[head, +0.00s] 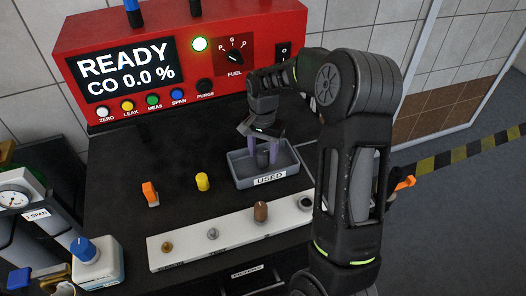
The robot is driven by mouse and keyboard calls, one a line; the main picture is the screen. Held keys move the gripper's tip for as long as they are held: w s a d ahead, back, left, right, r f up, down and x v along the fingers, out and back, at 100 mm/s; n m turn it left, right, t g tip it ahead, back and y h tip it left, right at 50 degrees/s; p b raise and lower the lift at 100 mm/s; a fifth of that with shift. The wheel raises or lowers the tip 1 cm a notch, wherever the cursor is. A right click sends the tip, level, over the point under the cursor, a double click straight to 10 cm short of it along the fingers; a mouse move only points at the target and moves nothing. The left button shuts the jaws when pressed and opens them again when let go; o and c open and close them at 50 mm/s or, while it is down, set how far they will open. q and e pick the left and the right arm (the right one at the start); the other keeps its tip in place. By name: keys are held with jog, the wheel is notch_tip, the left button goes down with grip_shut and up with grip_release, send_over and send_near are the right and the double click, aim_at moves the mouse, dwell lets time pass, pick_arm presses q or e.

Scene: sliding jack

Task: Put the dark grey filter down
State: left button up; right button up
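The dark grey filter (262,159) is a small upright cylinder inside the grey tray labelled USED (240,178). It appears to rest on the tray floor, though its base is hard to make out. My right gripper (264,152) points down into the tray from above. Its two purplish fingers stand apart, one on each side of the filter, with a narrow gap that seems to show beside it. My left gripper is not in view.
A white strip (185,256) in front holds several small fittings, including a brown one (261,211). An orange piece (150,194) and a yellow piece (202,181) stand left of the tray. The red analyser (180,50) reading READY is behind. A blue-knobbed canister (97,265) stands front left.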

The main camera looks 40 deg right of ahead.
aim_at(263, 152)
jog(key=shift+o, duration=0.3)
jog(key=shift+r, duration=0.1)
notch_tip(263, 152, up, 12)
jog(key=shift+b, duration=0.35)
dwell(0.9)
